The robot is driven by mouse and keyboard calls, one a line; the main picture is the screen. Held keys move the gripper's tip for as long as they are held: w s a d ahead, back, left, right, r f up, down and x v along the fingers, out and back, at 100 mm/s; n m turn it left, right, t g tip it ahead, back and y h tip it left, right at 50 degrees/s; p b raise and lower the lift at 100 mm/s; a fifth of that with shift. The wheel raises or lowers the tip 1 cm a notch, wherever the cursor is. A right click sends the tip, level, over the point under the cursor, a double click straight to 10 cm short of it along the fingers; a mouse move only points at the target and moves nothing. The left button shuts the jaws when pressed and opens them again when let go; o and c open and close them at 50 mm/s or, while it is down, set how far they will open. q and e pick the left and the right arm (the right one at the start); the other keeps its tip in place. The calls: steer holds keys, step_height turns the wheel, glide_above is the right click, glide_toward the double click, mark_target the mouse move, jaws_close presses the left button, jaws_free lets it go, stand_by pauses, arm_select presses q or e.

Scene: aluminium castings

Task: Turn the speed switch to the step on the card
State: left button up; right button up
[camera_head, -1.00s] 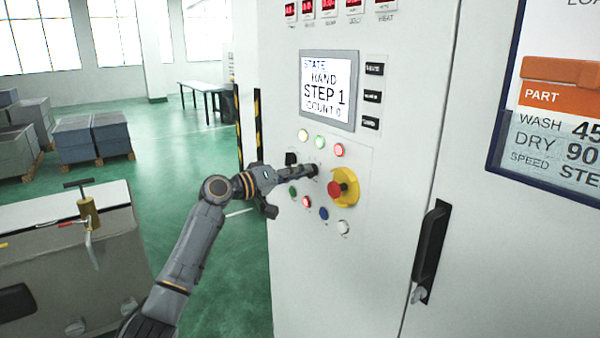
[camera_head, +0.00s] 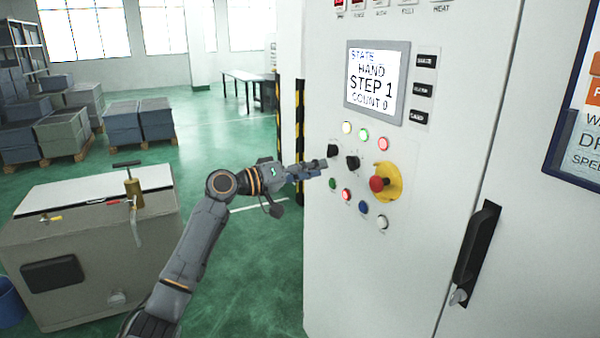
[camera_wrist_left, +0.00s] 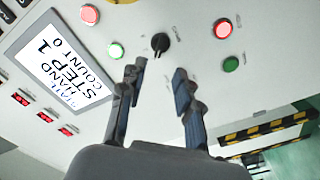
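Two black rotary switches sit on the white cabinet's panel: a left one (camera_head: 332,150) and a right one (camera_head: 352,162). Their labels are too small to read, so I cannot tell which is the speed switch. My left gripper (camera_head: 324,164) is just off the panel, beside the switches. In the left wrist view its fingers (camera_wrist_left: 159,72) are apart and empty, with the right switch (camera_wrist_left: 160,43) beyond the tips, not touched. The left switch is hidden there. The screen (camera_head: 376,83) reads HAND, STEP 1, COUNT 0. The card (camera_head: 583,130) is cut off; its speed step is out of view.
A red emergency button (camera_head: 378,184) on a yellow base is right of the switches. Lit and coloured buttons surround them, including a green one (camera_head: 364,135) and a blue one (camera_head: 363,207). A black door handle (camera_head: 476,245) stands out at right. A grey bin-like unit (camera_head: 95,240) is at left.

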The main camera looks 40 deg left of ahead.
arm_select(q)
steer(key=shift+v, duration=1.95)
